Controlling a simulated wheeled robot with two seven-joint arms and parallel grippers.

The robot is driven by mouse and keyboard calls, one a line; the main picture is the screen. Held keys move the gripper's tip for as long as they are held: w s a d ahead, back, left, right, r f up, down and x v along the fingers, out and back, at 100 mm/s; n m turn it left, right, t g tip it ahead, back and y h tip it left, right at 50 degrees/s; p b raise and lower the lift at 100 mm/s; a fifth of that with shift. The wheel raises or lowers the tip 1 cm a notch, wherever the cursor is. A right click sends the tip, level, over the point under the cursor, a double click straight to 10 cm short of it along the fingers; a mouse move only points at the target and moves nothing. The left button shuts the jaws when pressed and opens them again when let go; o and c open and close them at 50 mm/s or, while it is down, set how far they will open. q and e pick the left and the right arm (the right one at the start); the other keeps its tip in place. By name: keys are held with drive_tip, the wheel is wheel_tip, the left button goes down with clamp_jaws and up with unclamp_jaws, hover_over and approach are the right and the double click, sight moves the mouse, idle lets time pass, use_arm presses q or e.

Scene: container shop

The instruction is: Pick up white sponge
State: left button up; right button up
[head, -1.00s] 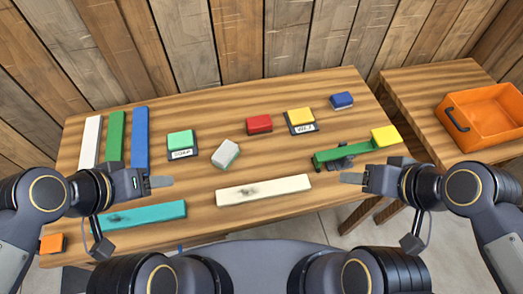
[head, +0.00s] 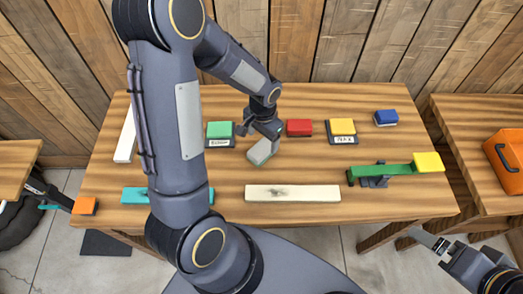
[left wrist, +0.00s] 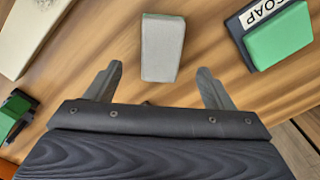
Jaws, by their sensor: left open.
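The white sponge (head: 263,151) is a small pale block with a grey-looking face, lying tilted on the wooden table near its middle. My left gripper (head: 266,130) is just above and behind it in the head view, pointing down. In the left wrist view the sponge (left wrist: 162,48) lies ahead of the open left fingers (left wrist: 160,82), lined up with the gap between them. No contact shows, and the gap is empty. My right gripper (head: 432,241) is at the lower right, off the table's front edge; whether its jaws are open is unclear.
A green sponge on a SOAP-labelled holder (left wrist: 277,30) sits close beside the white sponge. A red block (head: 299,127), yellow block (head: 342,127) and blue block (head: 386,117) stand to the right. A long cream bar (head: 293,193) lies in front, a green beam (head: 385,171) at right.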

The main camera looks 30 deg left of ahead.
sight(262, 148)
use_arm(q)
wheel_tip(262, 148, down, 6)
drive_tip(key=shift+a+f+p, duration=0.1)
drive_tip(key=shift+f+p, duration=0.05)
drive_tip(key=shift+p, duration=0.5)
drive_tip(key=shift+s, duration=0.1)
drive_tip(key=shift+c, duration=0.2)
drive_tip(key=c, duration=1)
drive_tip(key=shift+r, duration=0.45)
wheel_tip(262, 148, up, 2)
drive_tip(key=shift+r, duration=0.25)
drive_tip(key=s+d+r+b, duration=0.3)
drive_tip(key=s+d+r, duration=0.4)
drive_tip(key=s, duration=0.5)
wheel_tip(262, 148, up, 3)
drive_tip(key=shift+d+f, duration=0.15)
